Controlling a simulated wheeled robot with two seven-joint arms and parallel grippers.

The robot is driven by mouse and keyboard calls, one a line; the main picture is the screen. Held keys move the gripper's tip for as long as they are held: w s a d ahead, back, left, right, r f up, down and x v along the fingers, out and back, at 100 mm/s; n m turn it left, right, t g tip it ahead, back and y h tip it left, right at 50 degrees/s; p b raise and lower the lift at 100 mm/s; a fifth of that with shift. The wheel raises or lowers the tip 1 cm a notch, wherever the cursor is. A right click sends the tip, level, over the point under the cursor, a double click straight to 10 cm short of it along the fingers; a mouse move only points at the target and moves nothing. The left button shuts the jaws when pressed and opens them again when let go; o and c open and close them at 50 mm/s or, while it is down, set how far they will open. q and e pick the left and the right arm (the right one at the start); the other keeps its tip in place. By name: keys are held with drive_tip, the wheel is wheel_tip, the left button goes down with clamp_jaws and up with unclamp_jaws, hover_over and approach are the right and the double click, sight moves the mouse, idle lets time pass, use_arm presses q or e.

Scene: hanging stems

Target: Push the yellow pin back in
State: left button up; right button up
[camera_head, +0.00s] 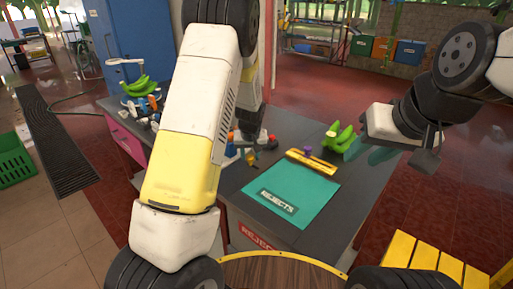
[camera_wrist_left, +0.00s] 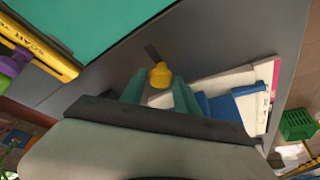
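The yellow pin (camera_wrist_left: 160,75) shows in the left wrist view as a small rounded yellow piece, with a thin dark strip beyond it. My left gripper (camera_wrist_left: 158,92) has its two teal fingers apart, one on each side of the pin. I cannot tell whether either finger touches it. In the head view my left arm hides most of this spot, and the left fingers do not show clearly. My right gripper (camera_head: 372,150) is at the table's right side near green bananas; its teal fingers overlap in view, so its opening is unclear.
A teal REJECTS mat (camera_head: 288,197) lies on the grey table, with a yellow bar (camera_head: 311,163) and a purple piece (camera_head: 307,150) behind it. Green bananas (camera_head: 341,137) lie at the back right. A white and blue block (camera_wrist_left: 237,100) stands close to my left fingers.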

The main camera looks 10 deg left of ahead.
use_arm(q)
clamp_jaws()
idle(1.1)
